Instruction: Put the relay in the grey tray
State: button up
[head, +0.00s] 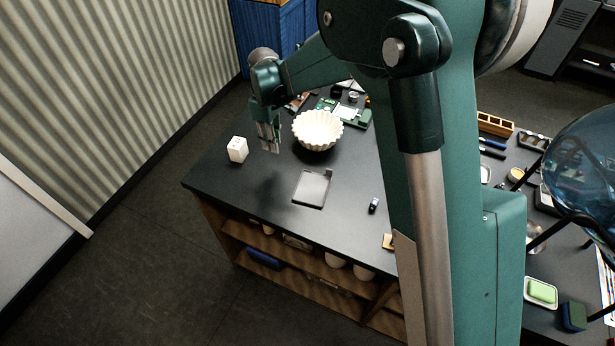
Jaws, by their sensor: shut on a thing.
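My gripper (270,149) points down above the left part of the dark worktop. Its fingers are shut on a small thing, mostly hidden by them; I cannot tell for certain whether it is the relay. The grey tray (311,188), flat and shallow, lies near the worktop's front edge, to the right of and nearer than my gripper. It looks empty. A white block (238,149) with small dark marks on top stands on the worktop left of my gripper, apart from it.
A white fluted bowl (318,130) stands close to the right of my gripper. Green circuit boards (352,115) lie behind it. A small dark item (374,205) lies right of the tray. The worktop between my gripper and the tray is clear.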

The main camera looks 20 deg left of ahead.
jog(key=s+d, duration=0.2)
jog(key=d, duration=0.6)
jog(key=s+d+b, duration=0.1)
jog(key=d, duration=0.7)
jog(key=shift+s+d+r, duration=0.3)
jog(key=shift+s+d, duration=0.05)
jog(key=shift+s, duration=0.05)
jog(key=shift+f, duration=0.1)
send_over(312, 188)
jog(key=shift+f, duration=2.85)
jog(key=shift+f, duration=0.1)
jog(key=shift+f+p, duration=0.3)
jog(key=shift+f, duration=1.65)
jog(key=shift+d+f, duration=0.1)
jog(key=shift+f, duration=0.1)
jog(key=o, duration=0.8)
